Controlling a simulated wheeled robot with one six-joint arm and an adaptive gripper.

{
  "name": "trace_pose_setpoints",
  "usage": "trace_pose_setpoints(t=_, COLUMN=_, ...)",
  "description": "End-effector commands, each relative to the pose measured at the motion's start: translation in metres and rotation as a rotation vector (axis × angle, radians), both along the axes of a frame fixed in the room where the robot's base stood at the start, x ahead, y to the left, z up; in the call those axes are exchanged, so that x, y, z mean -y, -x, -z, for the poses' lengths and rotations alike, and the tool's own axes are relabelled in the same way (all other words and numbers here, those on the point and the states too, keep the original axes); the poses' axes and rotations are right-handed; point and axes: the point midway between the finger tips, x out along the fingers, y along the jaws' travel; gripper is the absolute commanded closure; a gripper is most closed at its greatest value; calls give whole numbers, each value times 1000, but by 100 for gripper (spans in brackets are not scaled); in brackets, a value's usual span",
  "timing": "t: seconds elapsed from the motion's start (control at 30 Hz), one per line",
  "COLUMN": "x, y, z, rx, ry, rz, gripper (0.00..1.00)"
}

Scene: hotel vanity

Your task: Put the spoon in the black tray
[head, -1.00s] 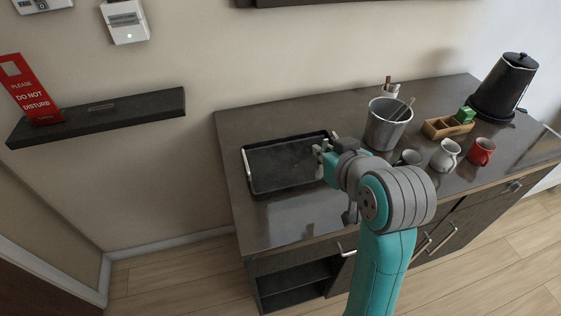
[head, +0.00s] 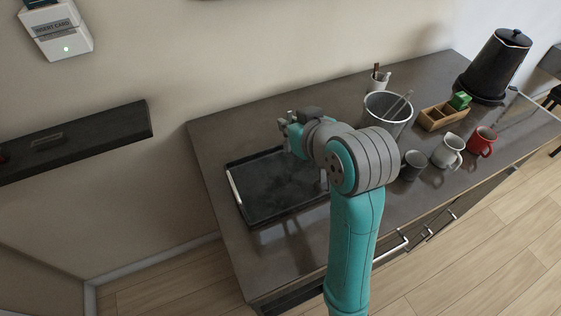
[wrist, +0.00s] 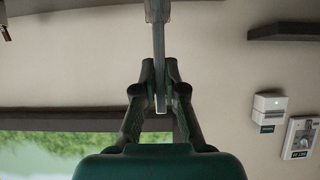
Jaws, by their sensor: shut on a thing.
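The black tray (head: 248,212) lies on the counter at the left, with light metal handles at its ends. It looks empty, though my arm hides its right part. My gripper (head: 288,122) is above the tray's far right edge in the head view. In the wrist view my gripper (wrist: 160,100) is shut on a narrow grey metal piece, the spoon (wrist: 158,40), which extends up out of the picture. Its far end is cut off there, and I cannot make the spoon out in the head view.
A metal bucket (head: 369,118) with a utensil in it stands right of my arm. Beyond are a dark mug (head: 413,167), a white jug (head: 447,152), a red mug (head: 482,142), a wooden box (head: 437,119) and a black kettle (head: 493,72). A dark shelf (head: 80,145) hangs at left.

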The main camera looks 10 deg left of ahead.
Motion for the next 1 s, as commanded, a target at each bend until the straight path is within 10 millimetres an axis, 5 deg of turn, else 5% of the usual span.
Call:
trace_pose_setpoints(t=0.73, x=0, y=0, z=93, rx=-5, ry=1, rz=0, gripper=100)
trace_pose_setpoints(t=1.0, x=0, y=0, z=99, rx=-1, ry=1, rz=0, gripper=100)
